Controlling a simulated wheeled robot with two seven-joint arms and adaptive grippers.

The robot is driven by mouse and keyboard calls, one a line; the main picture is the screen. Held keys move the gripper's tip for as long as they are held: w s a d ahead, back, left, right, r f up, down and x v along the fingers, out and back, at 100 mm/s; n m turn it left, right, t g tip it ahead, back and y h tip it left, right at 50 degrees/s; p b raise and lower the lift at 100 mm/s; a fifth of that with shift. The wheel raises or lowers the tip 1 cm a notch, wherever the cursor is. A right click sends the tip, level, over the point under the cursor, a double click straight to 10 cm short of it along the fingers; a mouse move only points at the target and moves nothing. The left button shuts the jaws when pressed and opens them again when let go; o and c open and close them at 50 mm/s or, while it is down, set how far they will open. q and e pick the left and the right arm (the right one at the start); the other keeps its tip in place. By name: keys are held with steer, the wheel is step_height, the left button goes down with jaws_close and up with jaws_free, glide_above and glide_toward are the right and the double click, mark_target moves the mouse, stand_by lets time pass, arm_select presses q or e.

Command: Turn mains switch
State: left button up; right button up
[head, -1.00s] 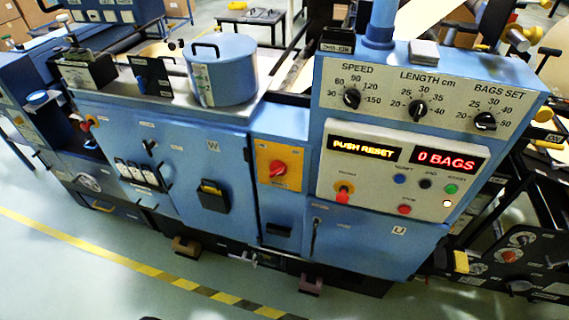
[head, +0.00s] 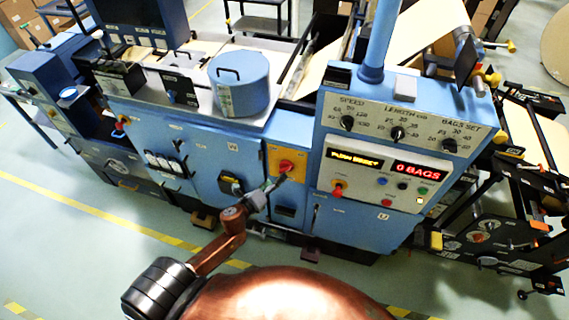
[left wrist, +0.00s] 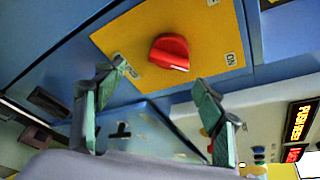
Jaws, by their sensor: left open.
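The mains switch is a red knob (head: 286,166) on a yellow plate (head: 272,157) on the front of the blue machine. In the left wrist view the red knob (left wrist: 170,52) stands in the middle of the yellow plate (left wrist: 125,38), with an ON label to its right. My left gripper (head: 275,184) is just in front of and below the plate in the head view. In the left wrist view its two fingers (left wrist: 155,82) are spread apart, one on each side below the knob, with nothing between them. My right gripper is not in view.
A black handle (head: 230,184) sits left of my gripper. The floor in front is clear.

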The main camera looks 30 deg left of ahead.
mark_target(284, 171)
arm_select(q)
steer(key=x, duration=0.3)
steer(key=r+x, duration=0.1)
steer(key=x, duration=0.2)
steer(key=shift+w+d+r+p, duration=0.1)
steer(key=shift+w+d+p, duration=0.15)
steer(key=shift+w+p, duration=0.1)
steer(key=shift+w+f, duration=0.25)
steer(key=shift+w, duration=0.35)
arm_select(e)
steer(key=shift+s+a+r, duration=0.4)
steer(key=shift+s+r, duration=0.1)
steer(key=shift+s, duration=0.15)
arm_select(q)
steer(key=shift+c, duration=0.4)
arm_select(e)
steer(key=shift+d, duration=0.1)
arm_select(q)
steer(key=c, duration=1.1)
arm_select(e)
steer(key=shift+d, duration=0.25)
